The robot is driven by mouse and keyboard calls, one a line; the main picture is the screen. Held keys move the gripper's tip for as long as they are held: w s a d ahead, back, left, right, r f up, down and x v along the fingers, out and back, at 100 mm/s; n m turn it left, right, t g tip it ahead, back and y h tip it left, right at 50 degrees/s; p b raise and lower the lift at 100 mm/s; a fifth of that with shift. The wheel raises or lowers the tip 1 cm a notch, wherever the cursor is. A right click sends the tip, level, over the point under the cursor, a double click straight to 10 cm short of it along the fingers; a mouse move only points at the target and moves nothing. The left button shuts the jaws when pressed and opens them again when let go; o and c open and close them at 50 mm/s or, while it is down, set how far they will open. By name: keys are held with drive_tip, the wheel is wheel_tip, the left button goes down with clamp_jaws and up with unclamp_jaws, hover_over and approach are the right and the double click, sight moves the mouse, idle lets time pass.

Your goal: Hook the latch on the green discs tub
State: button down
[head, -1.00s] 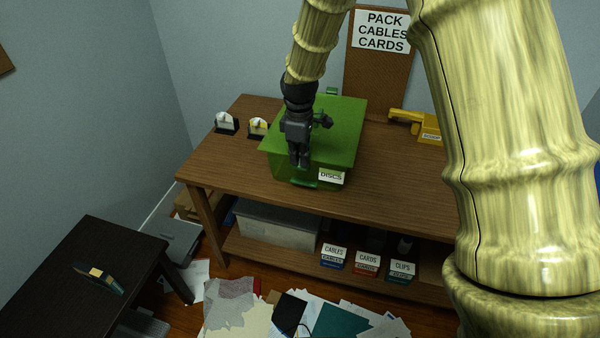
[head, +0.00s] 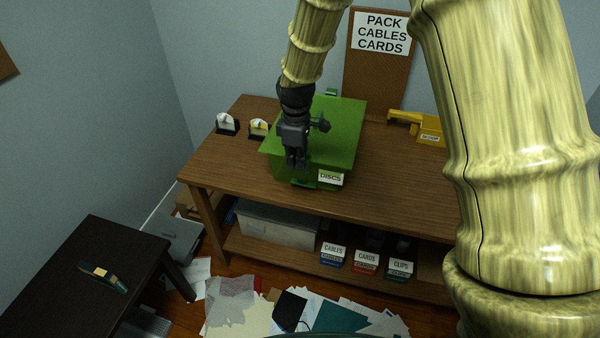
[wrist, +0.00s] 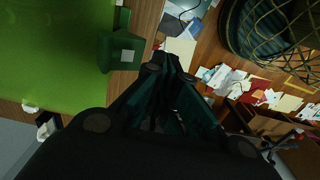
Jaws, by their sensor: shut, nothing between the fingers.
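The green discs tub (head: 335,125) stands on the wooden table with its lid down and a white DISCS label on its front. Its green latch (head: 304,184) is low at the front, left of the label; whether it is hooked cannot be told. My gripper (head: 296,165) is shut and empty, pointing down at the tub's front edge just above the latch. Touch cannot be told. In the wrist view the green lid (wrist: 60,50) fills the left, with a green part bearing a grey square (wrist: 123,54) beside it. My dark fingers (wrist: 166,64) are together.
Two small holders (head: 227,123) stand left of the tub and a yellow tool (head: 416,124) right of it. Labelled boxes (head: 333,255) and a grey bin sit on the lower shelf. Papers litter the floor; a dark table (head: 80,270) stands at lower left.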

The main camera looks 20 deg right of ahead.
drive_tip(key=shift+r, duration=0.15)
wheel_tip(320, 180, up, 7)
drive_tip(key=p, duration=0.6)
idle(0.4)
idle(0.4)
drive_tip(key=s+f+m, duration=0.3)
drive_tip(key=s+f, duration=0.5)
drive_tip(key=f, duration=0.3)
drive_tip(key=s+f+m, duration=0.2)
drive_tip(key=s+f, duration=0.5)
drive_tip(key=f, duration=0.4)
drive_tip(key=s+d+f+m, duration=0.1)
drive_tip(key=s+f+m, duration=0.2)
drive_tip(key=s, duration=0.8)
drive_tip(key=s+d+f+m, duration=0.2)
drive_tip(key=s+f, duration=0.5)
drive_tip(key=s, duration=0.5)
drive_tip(key=shift+s+m+b, duration=0.25)
drive_tip(key=shift+m+b, duration=0.15)
drive_tip(key=shift+m, duration=0.4)
drive_tip(key=shift+f, duration=0.1)
